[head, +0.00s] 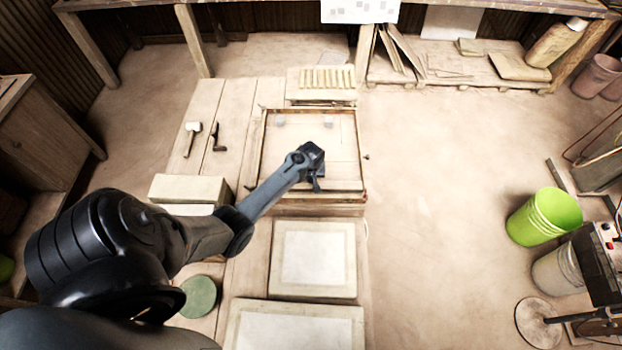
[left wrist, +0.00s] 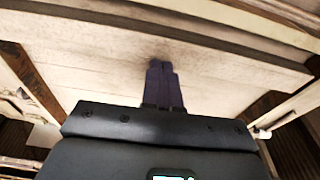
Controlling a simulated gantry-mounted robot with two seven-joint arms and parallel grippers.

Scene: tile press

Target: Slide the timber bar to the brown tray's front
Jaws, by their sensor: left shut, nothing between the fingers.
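The brown tray (head: 258,150) is a shallow, square, brown-rimmed frame in the middle of the head view, with a pale floor. A pale timber bar (head: 343,189) appears to lie across its near side, partly hidden by my arm. In the left wrist view a long pale timber length (left wrist: 235,62) crosses ahead of the fingers; it seems to be the same bar. My left gripper (head: 316,187) is shut and empty, pointing down over the tray's near part. Its fingertips (left wrist: 160,66) overlap the timber in the wrist view; contact cannot be told. My right gripper is not seen.
A rack of small bars (head: 327,78) stands behind the tray. Two pale slabs (head: 313,258) lie on the near side. A pale block (head: 190,189) sits at the left, with a mallet (head: 193,128) farther back. A green bucket (head: 545,215) stands on the clear floor at right.

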